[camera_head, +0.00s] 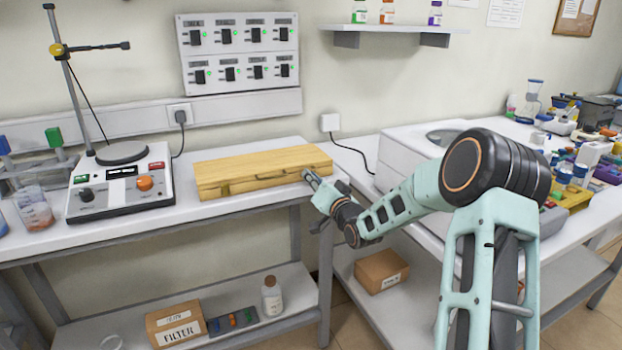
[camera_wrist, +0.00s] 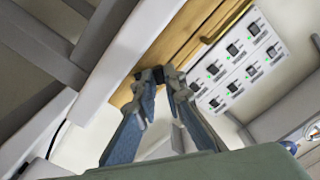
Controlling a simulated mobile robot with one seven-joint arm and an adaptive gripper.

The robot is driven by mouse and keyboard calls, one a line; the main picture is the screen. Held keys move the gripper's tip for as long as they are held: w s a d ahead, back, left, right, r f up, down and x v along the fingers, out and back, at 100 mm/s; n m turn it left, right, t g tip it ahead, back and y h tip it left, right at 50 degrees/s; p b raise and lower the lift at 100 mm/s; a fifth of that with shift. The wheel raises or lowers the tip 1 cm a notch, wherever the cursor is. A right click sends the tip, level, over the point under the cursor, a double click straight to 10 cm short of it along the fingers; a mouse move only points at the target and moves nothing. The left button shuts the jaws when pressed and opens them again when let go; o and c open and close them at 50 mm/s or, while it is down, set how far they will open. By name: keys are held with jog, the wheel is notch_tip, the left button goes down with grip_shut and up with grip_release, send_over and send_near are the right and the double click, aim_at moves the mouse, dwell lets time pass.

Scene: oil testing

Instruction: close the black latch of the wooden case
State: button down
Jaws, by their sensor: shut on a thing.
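The wooden case (camera_head: 250,162) lies flat on the white bench with its lid down; its light wood also shows at the top of the wrist view (camera_wrist: 182,42). A handle (camera_head: 271,176) runs along its front face. My gripper (camera_head: 307,176) is at the right end of that front face. In the wrist view my gripper (camera_wrist: 160,74) has its two fingertips close together against the case edge. It is shut on the black latch, which the fingertips mostly hide. I cannot tell from here how far the latch is turned.
A stirrer-like device (camera_head: 120,185) with a stand is left of the case. A switch panel (camera_head: 240,50) is on the wall behind. A white machine (camera_head: 405,150) stands right of the case, beyond a gap between benches. The bench strip before the case is clear.

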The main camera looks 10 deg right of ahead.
jog(key=m, duration=0.2)
jog(key=m+p, duration=0.1)
jog(key=shift+w+d+r, duration=0.1)
jog(key=shift+d+r, duration=0.25)
jog(key=shift+r, duration=0.05)
jog(key=m, duration=0.3)
jog(key=shift+d+r+p, duration=0.15)
jog(key=shift+d+p, duration=0.2)
jog(key=shift+p, duration=0.05)
jog(key=m, duration=0.2)
jog(key=d+m+p, duration=0.1)
jog(key=m, duration=0.1)
jog(key=shift+w+m, duration=0.2)
jog(key=shift+m, duration=0.2)
jog(key=c, duration=2)
grip_release()
jog(key=shift+s, duration=0.1)
